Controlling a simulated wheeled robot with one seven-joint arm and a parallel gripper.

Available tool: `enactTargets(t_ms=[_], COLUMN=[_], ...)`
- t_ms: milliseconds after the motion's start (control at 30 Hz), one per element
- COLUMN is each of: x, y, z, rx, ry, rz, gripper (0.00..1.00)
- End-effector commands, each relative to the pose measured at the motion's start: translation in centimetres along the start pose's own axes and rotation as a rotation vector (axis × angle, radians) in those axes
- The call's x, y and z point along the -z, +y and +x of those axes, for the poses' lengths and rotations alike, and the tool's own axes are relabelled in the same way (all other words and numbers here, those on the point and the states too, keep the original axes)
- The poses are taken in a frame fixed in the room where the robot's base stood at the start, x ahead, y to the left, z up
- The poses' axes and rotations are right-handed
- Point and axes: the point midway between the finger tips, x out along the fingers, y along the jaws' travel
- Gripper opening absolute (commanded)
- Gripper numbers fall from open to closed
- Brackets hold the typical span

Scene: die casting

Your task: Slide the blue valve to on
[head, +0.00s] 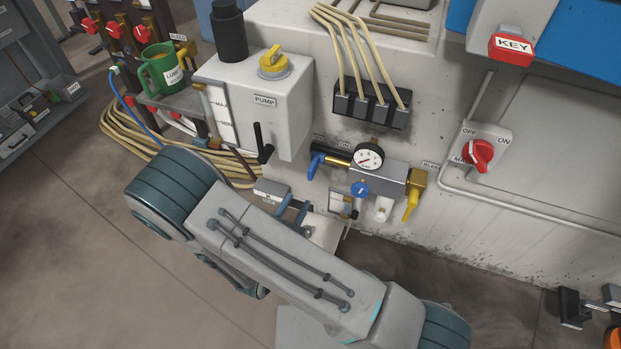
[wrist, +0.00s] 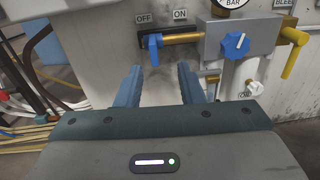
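The blue valve (head: 316,163) is a small blue lever handle on a black-and-brass pipe left of the pressure gauge. In the wrist view the blue valve (wrist: 154,47) hangs down below the OFF label (wrist: 143,18), with the ON label (wrist: 181,14) to its right. My gripper (wrist: 160,82) is open, its two blue fingers apart and nothing between them. The valve handle shows beyond the gap between the fingertips, apart from them. In the head view my gripper (head: 293,207) is low and to the left of the valve, partly hidden by my arm.
Right of the valve are a grey block with a blue knob (wrist: 235,45), a gauge (head: 369,157) and a yellow lever (wrist: 294,58). The pump box (head: 262,96) with a black lever (head: 263,143) stands up and left. Coiled hoses (head: 127,130) lie at left.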

Motion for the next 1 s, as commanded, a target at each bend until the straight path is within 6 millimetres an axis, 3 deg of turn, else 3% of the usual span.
enactTargets(t_ms=[67,233,700,1000], x=[1.0,1.3,1.3,1.2], y=[0.5,0.8,1.2,1.4], z=[-0.4,0.7,10.1,13.1], rx=[-0.036,-0.051,-0.048,-0.05], ry=[-0.005,-0.006,-0.006,-0.005], rz=[-0.017,-0.022,-0.02,-0.021], gripper=[0.35,0.35,0.35,0.35])
